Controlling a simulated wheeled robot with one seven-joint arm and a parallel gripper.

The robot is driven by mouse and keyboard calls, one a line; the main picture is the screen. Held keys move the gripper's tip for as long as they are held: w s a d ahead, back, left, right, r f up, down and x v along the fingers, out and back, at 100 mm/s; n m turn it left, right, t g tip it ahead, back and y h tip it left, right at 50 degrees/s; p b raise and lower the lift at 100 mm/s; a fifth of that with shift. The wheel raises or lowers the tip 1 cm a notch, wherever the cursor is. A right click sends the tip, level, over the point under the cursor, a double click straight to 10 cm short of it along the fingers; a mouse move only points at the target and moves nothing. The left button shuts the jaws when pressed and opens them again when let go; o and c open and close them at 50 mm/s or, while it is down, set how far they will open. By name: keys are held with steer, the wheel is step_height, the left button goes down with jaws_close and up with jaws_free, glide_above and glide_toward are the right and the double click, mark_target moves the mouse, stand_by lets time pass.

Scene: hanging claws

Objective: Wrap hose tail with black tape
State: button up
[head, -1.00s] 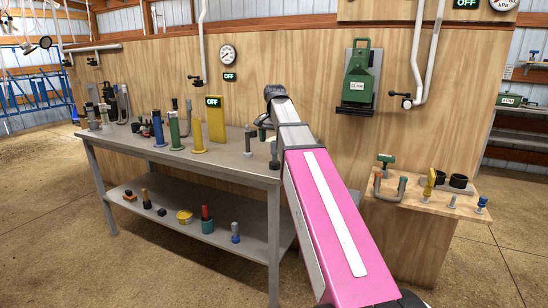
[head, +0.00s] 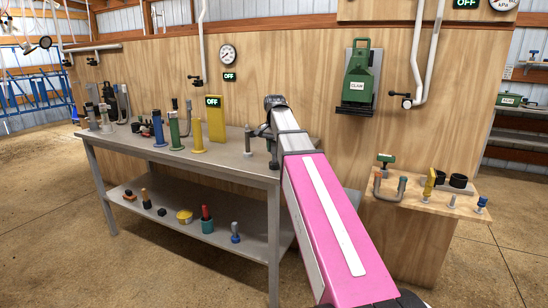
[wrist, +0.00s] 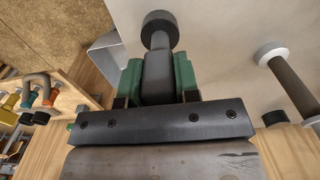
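My gripper (wrist: 158,82) is in the wrist view over the grey steel bench (head: 230,160), at its right end. Its green-padded fingers stand on both sides of a dark grey post (wrist: 157,66) with a round dark end (wrist: 160,28). The pads look close against it, but I cannot tell whether they press on it. In the head view the gripper is small and partly behind my arm, near a dark upright post (head: 274,152). Two black rings (head: 459,181) sit on the wooden side table; I cannot tell whether they are tape. I cannot tell which piece is the hose tail.
In the wrist view a brown post with a whitish end (wrist: 291,84) stands to the right. Blue, green and yellow posts (head: 197,135) and a yellow panel (head: 216,120) stand on the bench. The wooden side table (head: 415,203) holds several fittings. A green clamp device (head: 357,75) hangs on the wall.

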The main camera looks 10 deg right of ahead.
jaws_close()
steer(key=shift+r, duration=3.5)
